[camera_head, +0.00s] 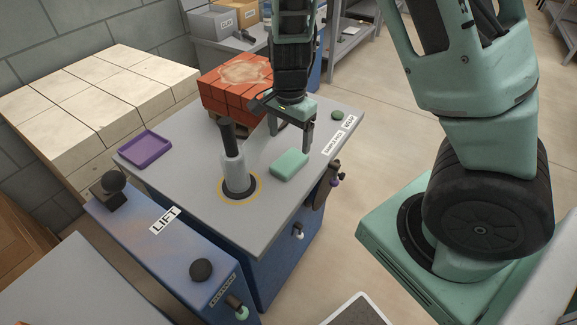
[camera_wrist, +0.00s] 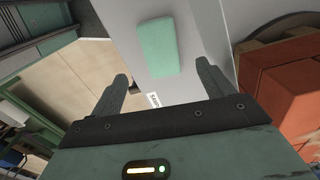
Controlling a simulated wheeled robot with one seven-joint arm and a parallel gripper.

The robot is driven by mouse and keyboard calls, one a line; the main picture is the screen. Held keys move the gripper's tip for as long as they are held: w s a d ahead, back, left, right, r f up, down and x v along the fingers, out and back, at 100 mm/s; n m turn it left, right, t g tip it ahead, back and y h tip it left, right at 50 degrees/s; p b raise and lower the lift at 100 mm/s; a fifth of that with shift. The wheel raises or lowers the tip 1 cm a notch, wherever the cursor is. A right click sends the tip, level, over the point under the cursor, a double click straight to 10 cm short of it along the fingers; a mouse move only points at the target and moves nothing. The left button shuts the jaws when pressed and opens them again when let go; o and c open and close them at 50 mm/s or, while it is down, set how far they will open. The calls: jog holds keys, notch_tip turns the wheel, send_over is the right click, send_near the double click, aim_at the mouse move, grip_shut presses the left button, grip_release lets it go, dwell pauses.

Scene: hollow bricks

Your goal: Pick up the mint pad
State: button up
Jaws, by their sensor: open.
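The mint pad (camera_head: 289,165) is a small rounded block lying flat on the grey top of the blue cabinet, right of the upright post. It also shows in the wrist view (camera_wrist: 159,47), ahead of the fingertips and between their lines. My gripper (camera_head: 288,134) is above the cabinet top, just behind the pad in the head view. Its two fingers (camera_wrist: 164,75) are spread apart with nothing between them. The pad is apart from both fingers.
A grey post with a black handle (camera_head: 233,160) stands left of the pad. A purple tray (camera_head: 145,149) lies at the far left of the grey top (camera_head: 190,165). Red bricks (camera_head: 234,88) are stacked behind. A green disc (camera_head: 337,115) lies near the right edge.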

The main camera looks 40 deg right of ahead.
aim_at(289, 160)
notch_tip(289, 160, down, 8)
jog(key=shift+f+b, duration=0.1)
jog(key=shift+b, duration=0.7)
jog(key=c, duration=1.1)
